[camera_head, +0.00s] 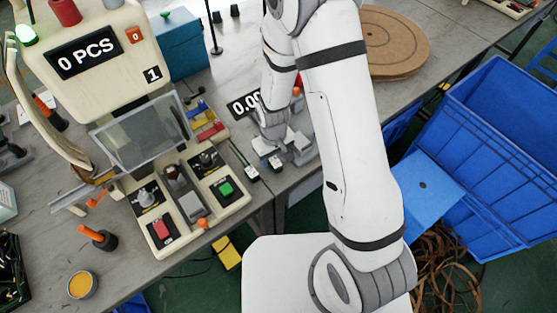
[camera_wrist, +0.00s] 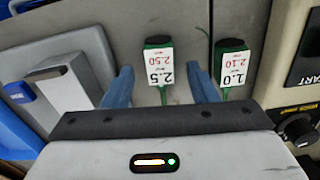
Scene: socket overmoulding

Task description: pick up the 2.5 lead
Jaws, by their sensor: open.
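The 2.5 lead (camera_wrist: 160,65) shows in the wrist view with a white tag reading 2.5 and 2.50, a dark top and a green stem. It lies between the two blue fingers of my gripper (camera_wrist: 161,82), which are apart with gaps to the tag on both sides. The lower part of the lead is hidden behind the gripper body. In the head view my gripper (camera_head: 285,150) is low over the table edge, by the small tagged leads; the right-hand one (camera_head: 276,165) is close to it.
The moulding machine (camera_head: 185,190) stands beside the leads. A grey block (camera_wrist: 60,80) is on the left in the wrist view. A blue crate (camera_head: 480,160) stands on the right.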

